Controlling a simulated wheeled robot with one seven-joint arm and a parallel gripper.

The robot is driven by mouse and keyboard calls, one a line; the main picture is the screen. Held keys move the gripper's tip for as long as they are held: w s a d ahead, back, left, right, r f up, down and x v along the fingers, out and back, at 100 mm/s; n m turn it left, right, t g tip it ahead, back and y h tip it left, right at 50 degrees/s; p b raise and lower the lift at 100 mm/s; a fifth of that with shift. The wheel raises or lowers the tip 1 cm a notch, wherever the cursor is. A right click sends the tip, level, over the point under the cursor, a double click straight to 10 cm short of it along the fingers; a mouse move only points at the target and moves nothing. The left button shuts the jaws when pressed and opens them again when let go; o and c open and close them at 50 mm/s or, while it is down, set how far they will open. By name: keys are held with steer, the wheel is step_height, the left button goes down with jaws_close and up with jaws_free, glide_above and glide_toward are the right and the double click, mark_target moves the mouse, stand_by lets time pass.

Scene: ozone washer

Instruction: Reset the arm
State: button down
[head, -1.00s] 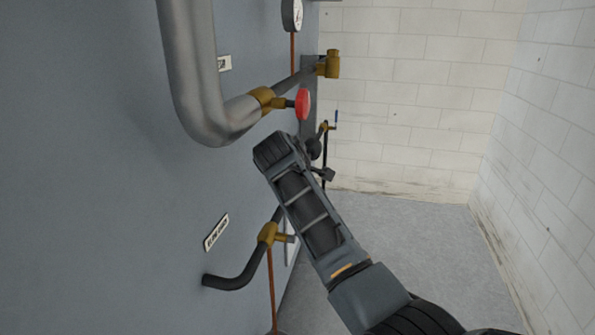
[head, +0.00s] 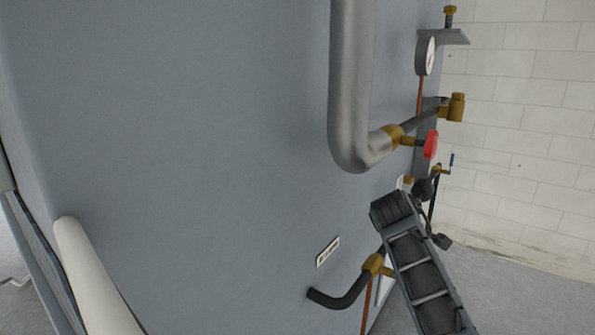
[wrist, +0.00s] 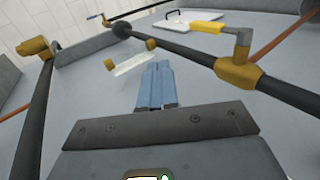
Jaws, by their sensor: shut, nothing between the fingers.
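My arm reaches up from the lower right in the head view, in front of the grey washer panel (head: 220,150). My gripper shows in the wrist view (wrist: 158,70), its two blue fingers together with nothing between them. In the head view my gripper's fingers are hidden behind the arm. In the wrist view the fingers point toward the grey surface, with a brass valve fitting (wrist: 236,68) with a yellow handle (wrist: 194,27) to their right. I cannot tell whether they touch anything.
A thick grey pipe (head: 350,90) bends toward a red valve knob (head: 431,144) above my arm. A gauge (head: 426,56), a brass fitting (head: 456,107) and a lower black pipe (head: 338,298) stick out nearby. A white block wall (head: 530,130) stands at right, with clear floor below.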

steer(key=s+a+f+m+t+y, duration=0.1)
steer(key=s+a+f+t+y, duration=0.2)
steer(key=s+f, duration=1.3)
steer(key=s+a+f+m+y, duration=0.1)
steer(key=s+f, duration=0.2)
steer(key=s, duration=0.5)
steer(key=s+a+f+m+y, duration=0.15)
steer(key=s+f, duration=0.25)
steer(key=s, duration=0.4)
steer(key=s+r+m+t, duration=0.1)
steer(key=s+r+m, duration=0.3)
steer(key=s, duration=1.6)
steer(key=s+r+m+t, duration=0.1)
steer(key=s+r+m, duration=0.2)
steer(key=s+r, duration=0.9)
step_height(320, 180, up, 4)
steer(key=shift+s+d+f+t+y, duration=0.15)
steer(key=shift+s+d+t+y, duration=0.05)
steer(key=shift+s+t+y, duration=0.15)
